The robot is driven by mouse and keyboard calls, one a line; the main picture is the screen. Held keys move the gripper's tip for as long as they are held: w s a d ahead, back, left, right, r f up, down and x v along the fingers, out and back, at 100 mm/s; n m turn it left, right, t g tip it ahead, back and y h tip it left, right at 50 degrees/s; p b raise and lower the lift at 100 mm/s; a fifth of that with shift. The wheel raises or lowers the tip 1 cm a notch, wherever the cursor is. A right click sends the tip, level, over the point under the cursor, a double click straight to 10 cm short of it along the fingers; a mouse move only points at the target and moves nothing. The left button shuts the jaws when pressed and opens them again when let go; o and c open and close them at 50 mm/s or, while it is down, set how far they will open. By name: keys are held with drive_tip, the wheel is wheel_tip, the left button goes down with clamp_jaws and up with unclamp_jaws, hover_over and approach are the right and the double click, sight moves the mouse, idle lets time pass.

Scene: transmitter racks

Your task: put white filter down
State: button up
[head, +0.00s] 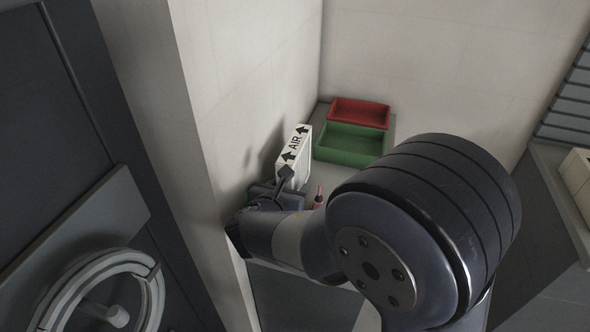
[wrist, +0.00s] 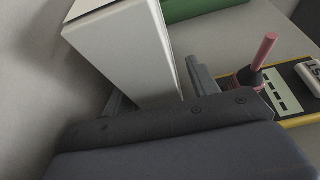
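The white filter (head: 304,152) is a flat box with a black "AIR" label and arrows on its narrow edge. In the head view it stands roughly upright close to the pale wall, above or on the grey worktop; I cannot tell whether its bottom touches. My gripper (head: 285,174) is at its near end, partly hidden by my arm. In the wrist view the white filter (wrist: 122,48) lies between the two fingers of my gripper (wrist: 160,94), which appear closed against its sides. Its lower far part is hidden.
A green bin (head: 350,157) and a red bin (head: 357,121) stand behind the filter. The wall is close on the left.

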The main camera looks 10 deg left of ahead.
sight(289, 158)
drive_tip(key=c, duration=1.1)
drive_tip(key=shift+r, duration=0.15)
drive_tip(key=shift+d+r, duration=0.15)
drive_tip(key=shift+r, duration=0.1)
wheel_tip(289, 158, up, 12)
drive_tip(key=shift+f+p, duration=0.25)
drive_tip(key=shift+p, duration=0.85)
drive_tip(key=s+d+b, duration=0.2)
drive_tip(key=d, duration=1.8)
drive_tip(key=w+d+f+m+h+p, duration=0.1)
drive_tip(key=w+d+f+p, duration=0.1)
drive_tip(key=w+d+f, duration=0.2)
drive_tip(key=w+d+f+m+h+p, duration=0.1)
drive_tip(key=w+d+f, duration=0.3)
drive_tip(key=f, duration=0.5)
drive_tip(key=shift+w+d+m+g+h+p, duration=0.3)
drive_tip(key=shift+d+h+p, duration=0.15)
drive_tip(key=shift+p, duration=0.25)
drive_tip(key=shift+f, duration=0.1)
